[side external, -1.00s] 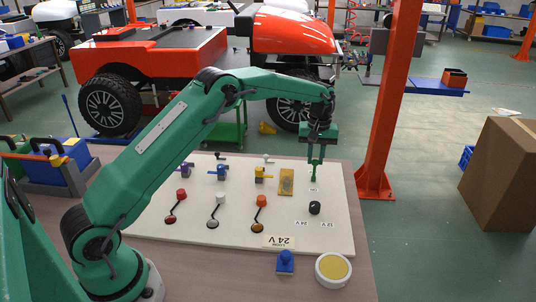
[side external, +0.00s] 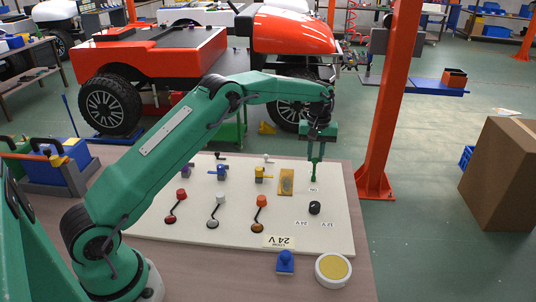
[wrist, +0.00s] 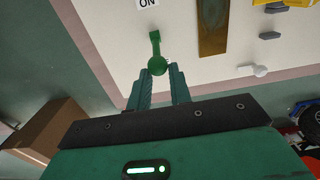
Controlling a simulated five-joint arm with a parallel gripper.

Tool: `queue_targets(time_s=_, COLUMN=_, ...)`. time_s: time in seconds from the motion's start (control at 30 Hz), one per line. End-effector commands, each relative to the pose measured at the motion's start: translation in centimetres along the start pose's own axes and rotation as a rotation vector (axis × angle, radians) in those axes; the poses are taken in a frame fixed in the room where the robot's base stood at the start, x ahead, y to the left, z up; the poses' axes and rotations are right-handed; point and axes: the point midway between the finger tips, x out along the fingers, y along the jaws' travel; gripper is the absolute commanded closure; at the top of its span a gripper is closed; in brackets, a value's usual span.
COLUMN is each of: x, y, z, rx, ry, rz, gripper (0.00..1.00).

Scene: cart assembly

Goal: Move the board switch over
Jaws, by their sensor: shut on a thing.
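The board switch is a green lever with a round knob (wrist: 157,66), on the pale board beside a label reading ON. In the side view the green lever (side external: 314,178) shows small at the board's far right. My gripper (wrist: 160,72) has its two fingers on either side of the knob and is shut on it. In the side view my gripper (side external: 315,160) points down over the lever, and its fingers partly hide the knob.
The board (side external: 341,235) carries several coloured levers and valves, a brass plate (side external: 286,182), and a black knob (side external: 315,208) near the 24 V and 12 V labels. A blue stamp (side external: 285,262) and a round yellow-topped tin (side external: 333,269) sit in front.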

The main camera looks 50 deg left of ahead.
Motion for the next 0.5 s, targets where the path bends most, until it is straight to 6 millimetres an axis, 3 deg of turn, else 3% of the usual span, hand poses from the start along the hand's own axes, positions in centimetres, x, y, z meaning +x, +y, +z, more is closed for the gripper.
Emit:
queue_targets(time_s=0.27, x=0.34, y=0.07, z=-0.86, rx=0.0, ry=0.002, rz=0.002, gripper=1.0)
queue_targets(time_s=0.5, x=0.37, y=0.04, z=-0.93, rx=0.001, ry=0.001, rz=0.001, gripper=1.0)
